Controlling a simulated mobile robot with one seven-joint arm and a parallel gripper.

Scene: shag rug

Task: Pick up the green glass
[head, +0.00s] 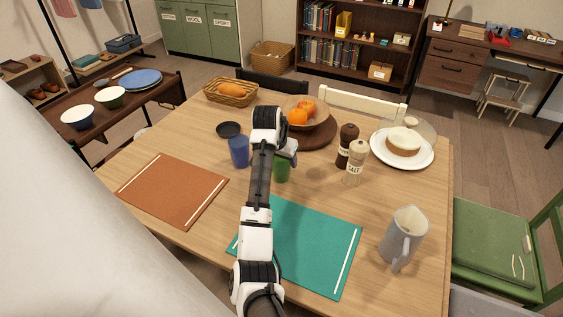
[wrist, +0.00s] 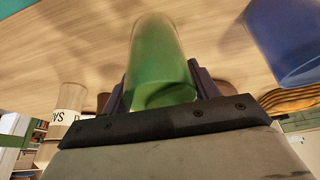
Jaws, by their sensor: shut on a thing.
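The green glass (head: 282,171) is near the middle of the table, just behind the teal mat, partly hidden by my arm in the head view. In the wrist view the green glass (wrist: 158,62) stands between both fingers of my gripper (wrist: 160,80), which is shut on it. In the head view my gripper (head: 289,153) is mostly hidden behind my forearm. I cannot tell whether the glass touches the table. A blue glass (head: 239,151) is to its left and also shows at the right of the wrist view (wrist: 285,40).
The salt mill (head: 355,164) and a dark mill (head: 346,146) stand to the right. A fruit bowl (head: 320,120) on a round board (head: 322,139) is behind. A grey pitcher (head: 404,238) is at front right. The teal mat (head: 310,245) and orange mat (head: 173,190) are bare.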

